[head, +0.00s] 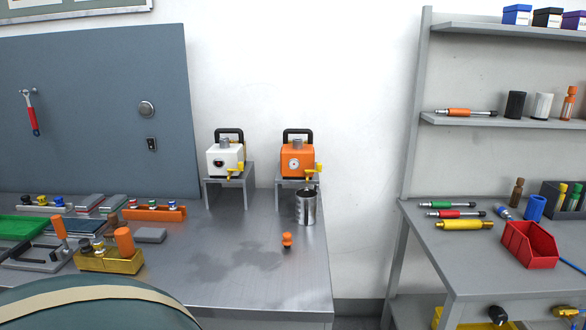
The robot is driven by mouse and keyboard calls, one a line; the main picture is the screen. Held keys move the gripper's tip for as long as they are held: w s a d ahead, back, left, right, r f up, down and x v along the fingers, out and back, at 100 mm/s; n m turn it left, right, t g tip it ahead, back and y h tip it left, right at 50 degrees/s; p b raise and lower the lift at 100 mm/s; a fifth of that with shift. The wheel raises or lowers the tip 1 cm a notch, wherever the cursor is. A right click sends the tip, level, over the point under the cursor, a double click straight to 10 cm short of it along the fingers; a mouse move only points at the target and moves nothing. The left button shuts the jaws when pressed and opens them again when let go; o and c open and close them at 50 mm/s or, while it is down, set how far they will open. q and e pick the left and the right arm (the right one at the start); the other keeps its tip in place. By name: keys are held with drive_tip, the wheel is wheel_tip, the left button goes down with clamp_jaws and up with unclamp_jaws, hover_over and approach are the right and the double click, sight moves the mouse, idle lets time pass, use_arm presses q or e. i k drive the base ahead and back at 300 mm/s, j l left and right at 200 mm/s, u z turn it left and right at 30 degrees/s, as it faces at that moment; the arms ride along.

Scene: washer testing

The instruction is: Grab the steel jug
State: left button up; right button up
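The steel jug (305,209) stands upright on the metal workbench, near its right edge. It is a shiny cylinder, just in front of the stand that carries the orange pump-like box (297,160). The spout or tap of that box is just above the jug's top. I cannot make out a handle on the jug. Neither of my grippers is in view.
A white box (225,159) sits on a similar stand to the left. A small orange knob (287,240) lies in front of the jug. A brass block (109,261) and other tools crowd the bench's left. Shelving and a red bin (530,245) stand right, across a gap.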

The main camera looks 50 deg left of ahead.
sight(306, 210)
drive_tip(key=u, duration=1.4)
